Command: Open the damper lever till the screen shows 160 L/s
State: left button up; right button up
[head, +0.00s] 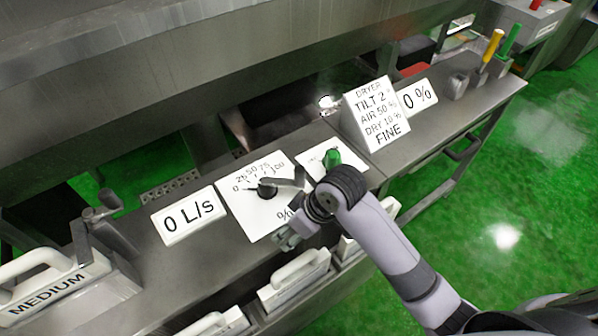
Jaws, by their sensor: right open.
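The screen (188,215) reads 0 L/s and stands on the steel bench, left of a white dial plate (241,209) marked from 0 to 100 with a % sign. A lever with a dark hub (267,188) sits on this plate. Its grey arm points right, toward the 100 end. I cannot tell for sure that this is the damper lever. My right gripper (286,238) is open at the plate's lower right edge, below the lever and apart from it. My wrist covers part of the plate's right side. My left gripper is out of view.
A smaller plate with a green knob (332,158) is just beyond my wrist. A sign (376,114) reads TILT 2, AIR 50 %, DRY 10 %, FINE. Handled MEDIUM box (52,289) and crank (100,208) are left.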

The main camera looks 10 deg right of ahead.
aim_at(300, 168)
jog(key=w+d+r+n+g+h, duration=0.1)
jog(key=w+d+r+n, duration=0.1)
jog(key=w+r, duration=0.35)
jog(key=w+d+r+n+g+h, duration=0.1)
jog(key=w+r+n+h, duration=0.15)
jog(key=r, duration=0.65)
jog(key=w+d+r+n+h, duration=0.1)
jog(key=w+d+r+n, duration=0.1)
jog(key=w+r, duration=0.35)
jog(key=shift+m+y, duration=0.25)
jog(key=f, duration=0.5)
jog(key=f+p, duration=0.1)
jog(key=f, duration=0.4)
jog(key=s+f, duration=0.1)
jog(key=f, duration=0.5)
jog(key=shift+a+p, duration=0.25)
jog(key=shift+p, duration=0.1)
jog(key=shift+c, duration=0.3)
grip_shut()
jog(key=shift+r, duration=0.1)
